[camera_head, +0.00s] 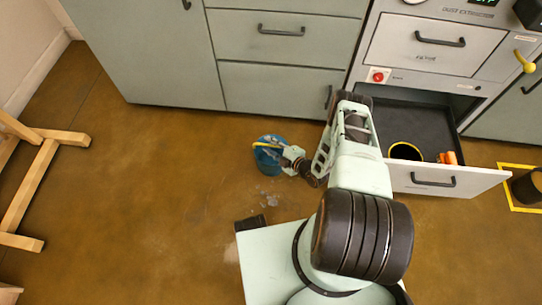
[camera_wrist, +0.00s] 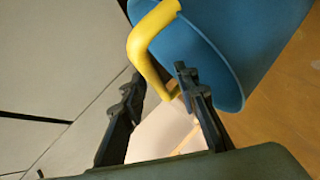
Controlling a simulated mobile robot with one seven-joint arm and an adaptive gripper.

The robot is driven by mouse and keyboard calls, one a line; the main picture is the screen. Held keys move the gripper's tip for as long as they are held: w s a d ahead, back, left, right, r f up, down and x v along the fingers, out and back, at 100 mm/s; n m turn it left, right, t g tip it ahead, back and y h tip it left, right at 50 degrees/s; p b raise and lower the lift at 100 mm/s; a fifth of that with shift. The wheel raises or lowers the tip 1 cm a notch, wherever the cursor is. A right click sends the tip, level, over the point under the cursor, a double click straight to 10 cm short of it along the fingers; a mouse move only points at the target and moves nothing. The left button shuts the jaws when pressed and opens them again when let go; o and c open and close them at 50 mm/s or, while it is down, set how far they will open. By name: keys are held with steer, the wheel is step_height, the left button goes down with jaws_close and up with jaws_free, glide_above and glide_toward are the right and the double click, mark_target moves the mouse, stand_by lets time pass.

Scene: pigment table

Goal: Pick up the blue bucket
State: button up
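The blue bucket (camera_head: 266,164) stands on the brown floor in front of the grey cabinets. Its yellow handle (camera_wrist: 148,45) shows large in the wrist view, with the blue bucket wall (camera_wrist: 245,35) behind it at upper right. My gripper (camera_head: 288,158) is at the bucket's right side in the head view. In the wrist view my gripper (camera_wrist: 157,82) has its two fingers apart, and the bent handle runs into the space between them. I cannot tell whether either finger touches the handle. Part of the bucket is hidden by my gripper in the head view.
An open drawer (camera_head: 470,184) juts out on the right, holding a yellow-rimmed dark round container (camera_head: 405,151) and an orange object (camera_head: 448,158). A wooden stand (camera_head: 35,180) is at left. Pale spots mark the floor below the bucket. Floor to the bucket's left is clear.

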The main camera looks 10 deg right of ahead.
jaws_close()
stand_by(0.4)
